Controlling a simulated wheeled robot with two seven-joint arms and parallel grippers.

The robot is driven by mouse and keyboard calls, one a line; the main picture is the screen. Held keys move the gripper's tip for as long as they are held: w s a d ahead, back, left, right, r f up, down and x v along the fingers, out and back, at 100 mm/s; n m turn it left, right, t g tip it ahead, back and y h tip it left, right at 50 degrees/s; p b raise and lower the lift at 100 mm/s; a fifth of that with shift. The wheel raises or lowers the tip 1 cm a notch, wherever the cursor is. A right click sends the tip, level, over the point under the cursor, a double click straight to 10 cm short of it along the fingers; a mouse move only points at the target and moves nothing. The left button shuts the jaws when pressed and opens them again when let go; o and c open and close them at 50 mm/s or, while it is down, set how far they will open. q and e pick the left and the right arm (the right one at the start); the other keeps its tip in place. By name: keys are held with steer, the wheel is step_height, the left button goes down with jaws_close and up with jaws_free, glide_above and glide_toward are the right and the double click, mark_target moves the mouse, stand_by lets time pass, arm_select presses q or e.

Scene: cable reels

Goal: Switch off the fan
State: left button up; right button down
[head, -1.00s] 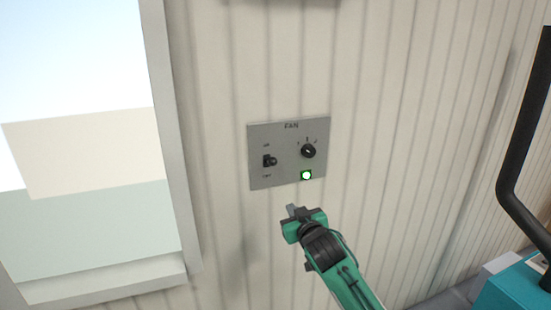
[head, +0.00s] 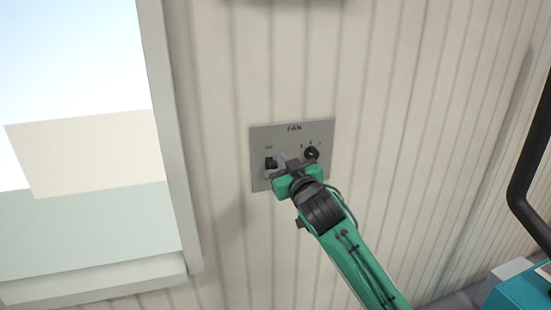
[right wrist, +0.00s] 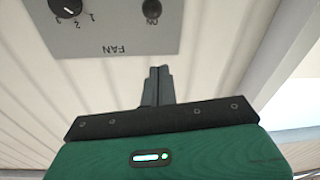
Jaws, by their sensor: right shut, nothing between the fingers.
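The grey fan panel (head: 292,133) is on the ribbed wall, marked FAN at the top. Its black toggle switch (head: 270,162) is at the left and its round knob (head: 311,153) at the right. My right gripper (head: 284,161) is shut and empty, in front of the panel's lower middle, just right of the switch. I cannot tell whether it touches. It hides the panel's lamp and part of the OFF label. In the right wrist view the panel (right wrist: 190,35) is upside down, with the knob (right wrist: 67,7) and switch (right wrist: 151,8) at the top edge beyond the shut fingers (right wrist: 157,85).
A window frame (head: 165,120) stands left of the panel. A black bar (head: 535,160) and a teal object (head: 522,292) are at the right edge. The wall around the panel is clear.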

steer(key=r+p, duration=0.1)
steer(key=p, duration=0.2)
glide_above(272, 166)
steer(key=shift+r, duration=0.1)
steer(key=f, duration=0.1)
steer(key=f+p, duration=0.1)
steer(key=f, duration=0.1)
steer(key=f+p, duration=0.1)
steer(key=shift+s+d+f, duration=0.15)
steer(key=shift+s+d, duration=0.2)
steer(key=shift+d, duration=0.05)
